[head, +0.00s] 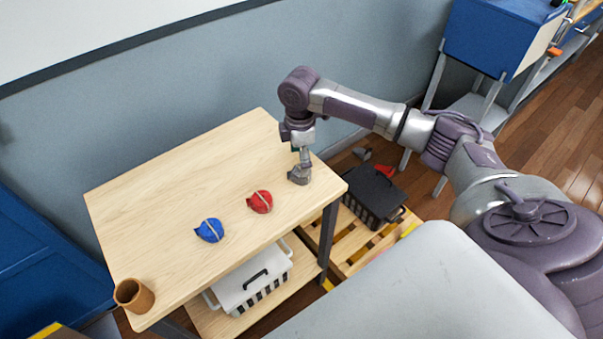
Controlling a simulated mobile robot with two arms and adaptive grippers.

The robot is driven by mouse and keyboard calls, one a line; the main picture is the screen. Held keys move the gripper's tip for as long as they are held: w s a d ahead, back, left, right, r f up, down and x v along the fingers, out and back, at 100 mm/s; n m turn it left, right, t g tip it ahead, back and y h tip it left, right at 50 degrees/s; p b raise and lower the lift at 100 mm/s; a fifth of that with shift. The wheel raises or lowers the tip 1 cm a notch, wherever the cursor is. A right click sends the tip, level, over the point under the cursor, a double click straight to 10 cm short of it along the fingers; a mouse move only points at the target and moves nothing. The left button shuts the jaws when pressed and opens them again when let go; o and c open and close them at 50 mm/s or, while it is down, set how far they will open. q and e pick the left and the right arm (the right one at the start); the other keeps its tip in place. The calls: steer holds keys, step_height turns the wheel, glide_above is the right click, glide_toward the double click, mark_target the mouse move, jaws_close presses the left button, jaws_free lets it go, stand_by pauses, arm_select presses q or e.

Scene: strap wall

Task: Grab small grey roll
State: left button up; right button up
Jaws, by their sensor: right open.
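The small grey roll (298,176) lies on the wooden table near its right end. My right gripper (303,161) points down at the roll from above, with its fingers open. Its lower part overlaps the top of the roll in the head view, and I cannot tell whether they touch. My right arm comes in from the right side of the picture. My left gripper is not in view.
A red roll (260,202) and a blue roll (209,230) lie on the table (180,185). A brown cup (134,295) stands at its near left corner. A white crate (252,283) sits on the shelf below. A black crate (373,195) stands on a pallet at right.

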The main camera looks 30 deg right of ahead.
mark_target(294, 175)
steer(key=f, duration=0.4)
steer(key=shift+s+d+f+p, duration=0.2)
steer(key=shift+p, duration=0.15)
steer(key=shift+f, duration=0.3)
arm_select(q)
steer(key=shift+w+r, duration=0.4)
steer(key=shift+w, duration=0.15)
arm_select(e)
steer(key=c, duration=1.1)
